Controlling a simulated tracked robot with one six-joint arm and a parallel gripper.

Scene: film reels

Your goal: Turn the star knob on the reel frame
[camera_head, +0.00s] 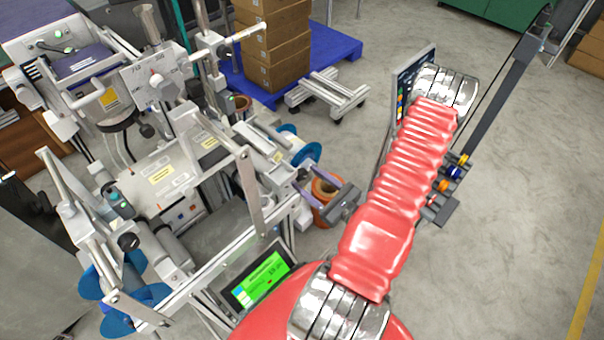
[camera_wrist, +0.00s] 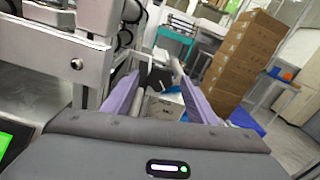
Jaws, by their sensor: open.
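The reel frame (camera_head: 248,195) is a pale metal machine on the left in the head view; part of it shows at left in the wrist view (camera_wrist: 75,62). My gripper (camera_head: 311,180) is beside its right side, with purple fingers spread apart. In the wrist view my gripper (camera_wrist: 157,80) points at a dark, knob-like part (camera_wrist: 160,75), which appears between or just beyond the fingertips. I cannot tell if it is the star knob or whether a finger touches it. Nothing is visibly held. In the head view that part is not clearly visible.
A blue reel (camera_head: 306,154) and an orange-brown roll (camera_head: 323,188) are close to my gripper. A lit green screen (camera_head: 262,277) is at the lower middle. Stacked cartons (camera_head: 275,50) stand on a blue pallet (camera_head: 340,48) behind. The floor on the right (camera_head: 520,200) is clear.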

